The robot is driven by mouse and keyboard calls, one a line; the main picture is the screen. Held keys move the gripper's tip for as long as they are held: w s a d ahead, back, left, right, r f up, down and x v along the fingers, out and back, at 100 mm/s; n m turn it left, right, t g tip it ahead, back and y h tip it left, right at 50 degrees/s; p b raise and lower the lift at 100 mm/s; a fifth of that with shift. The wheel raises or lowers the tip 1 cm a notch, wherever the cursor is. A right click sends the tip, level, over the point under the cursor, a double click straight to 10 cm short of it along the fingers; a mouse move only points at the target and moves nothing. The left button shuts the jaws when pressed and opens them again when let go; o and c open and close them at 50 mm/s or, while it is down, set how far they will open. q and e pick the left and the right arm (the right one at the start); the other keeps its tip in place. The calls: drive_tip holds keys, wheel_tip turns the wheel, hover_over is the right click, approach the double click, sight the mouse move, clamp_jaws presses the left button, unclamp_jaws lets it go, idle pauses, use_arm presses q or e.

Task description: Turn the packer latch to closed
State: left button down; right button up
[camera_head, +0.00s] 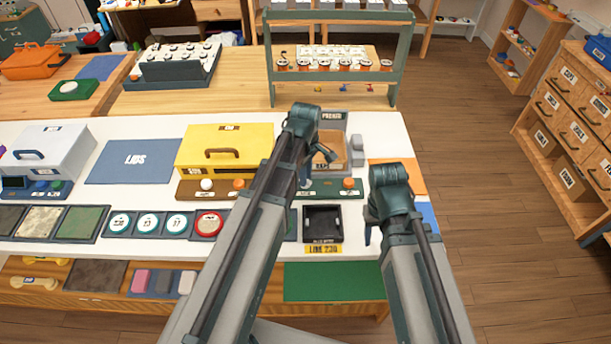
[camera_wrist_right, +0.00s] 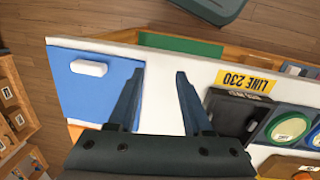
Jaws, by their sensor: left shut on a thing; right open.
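The packer (camera_head: 333,117) stands at the back right of the white table, a grey unit with a cardboard box (camera_head: 355,148) in it. My left gripper (camera_head: 326,154) is at the front of the packer, shut on what seems to be its latch. The arm hides most of the latch, so its angle cannot be told. My right gripper (camera_head: 370,230) hangs near the table's right edge, right of a black tray (camera_head: 323,238). In the right wrist view its two fingers (camera_wrist_right: 160,75) are apart with nothing between them.
A yellow case (camera_head: 225,140) stands left of the packer. A green strip with an orange button (camera_head: 349,183) lies in front of the packer. A blue mat (camera_wrist_right: 95,98) carries a white block (camera_wrist_right: 89,68). Open floor lies to the right.

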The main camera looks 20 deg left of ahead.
use_arm(q)
drive_tip(key=m, duration=0.5)
drive_tip(key=shift+m, duration=0.3)
drive_tip(key=m, duration=0.5)
drive_tip(key=shift+m, duration=0.3)
drive_tip(key=c, duration=0.8)
unclamp_jaws()
drive_tip(key=shift+r, duration=0.1)
wheel_tip(320, 180, up, 14)
drive_tip(key=p, duration=1.3)
drive_tip(key=shift+p, duration=0.4)
use_arm(e)
wheel_tip(320, 180, up, 14)
